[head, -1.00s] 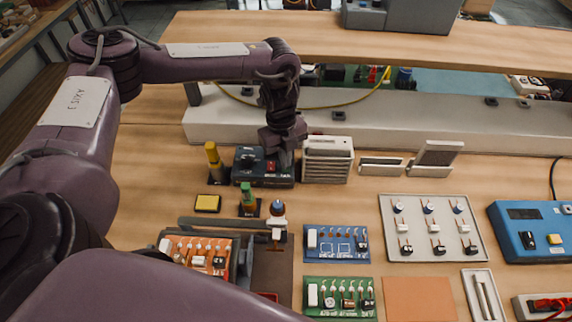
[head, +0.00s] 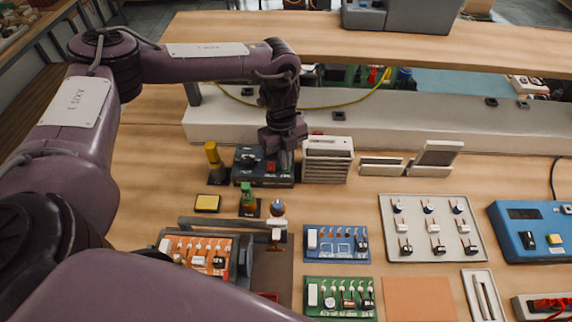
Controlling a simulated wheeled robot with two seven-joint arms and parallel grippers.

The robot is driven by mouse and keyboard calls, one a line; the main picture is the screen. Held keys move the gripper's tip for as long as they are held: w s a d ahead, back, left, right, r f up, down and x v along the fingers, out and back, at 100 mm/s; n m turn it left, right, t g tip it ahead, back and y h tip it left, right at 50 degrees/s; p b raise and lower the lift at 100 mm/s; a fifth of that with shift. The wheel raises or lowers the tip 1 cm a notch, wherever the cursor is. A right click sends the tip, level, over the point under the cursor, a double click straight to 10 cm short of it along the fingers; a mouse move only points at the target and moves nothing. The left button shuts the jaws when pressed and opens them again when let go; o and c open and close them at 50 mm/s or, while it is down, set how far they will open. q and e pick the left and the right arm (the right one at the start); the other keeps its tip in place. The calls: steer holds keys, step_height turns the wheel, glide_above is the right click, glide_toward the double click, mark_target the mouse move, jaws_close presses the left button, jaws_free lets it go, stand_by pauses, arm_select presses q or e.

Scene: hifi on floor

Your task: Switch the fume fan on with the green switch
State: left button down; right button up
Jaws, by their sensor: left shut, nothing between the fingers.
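The fume fan appears to be the pale box with a slatted front (head: 326,162), upright at the back of the bench. My left gripper (head: 285,165) points down just left of it, over the right part of a dark control box (head: 262,178). It is shut with nothing held. The dark box has a knob and a small red part on top. I cannot make out a green switch; the gripper covers part of the box. Whether the fingertips touch the box cannot be told.
A yellow-topped bottle (head: 214,160), a yellow pad (head: 207,203) and a green bottle (head: 248,197) stand left and in front. A board fixture (head: 245,260), blue board (head: 336,243) and parts tray (head: 433,228) lie nearer. A raised shelf (head: 380,42) spans the back.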

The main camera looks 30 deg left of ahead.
arm_select(q)
steer(key=shift+f+b, duration=0.5)
steer(key=shift+f, duration=0.35)
stand_by(0.7)
step_height(320, 180, up, 7)
steer(key=p, duration=0.6)
steer(key=shift+p, duration=0.3)
stand_by(0.5)
